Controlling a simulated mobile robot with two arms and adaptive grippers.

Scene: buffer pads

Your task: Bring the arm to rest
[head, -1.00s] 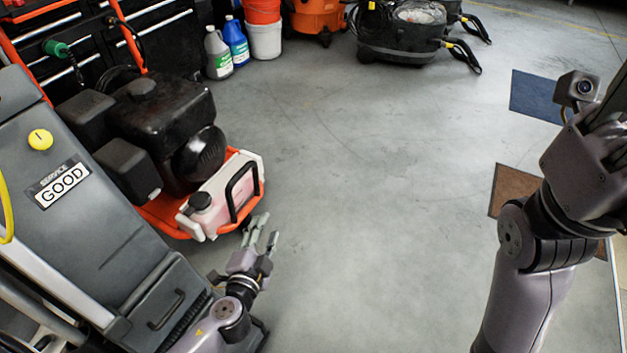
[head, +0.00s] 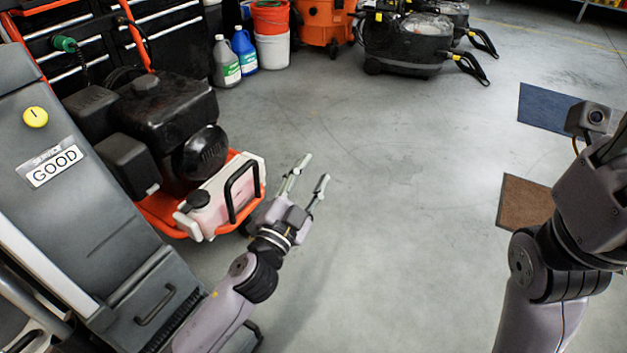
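My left gripper (head: 309,175) is in the lower middle of the head view, just right of the machine's front. Its two fingers point up and to the right, spread apart with nothing between them. My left arm comes in from the bottom left, in front of the grey machine. My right arm (head: 540,262) stands raised at the right edge, with a camera on its wrist. The fingers of my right gripper are not in view.
A floor machine (head: 85,215) with an engine and a pinkish-white tank (head: 215,195) fills the left side. Brown (head: 525,201) and blue (head: 553,108) pads lie on the floor at right. Jugs, buckets and vacuums (head: 405,45) stand at the back. The middle floor is clear.

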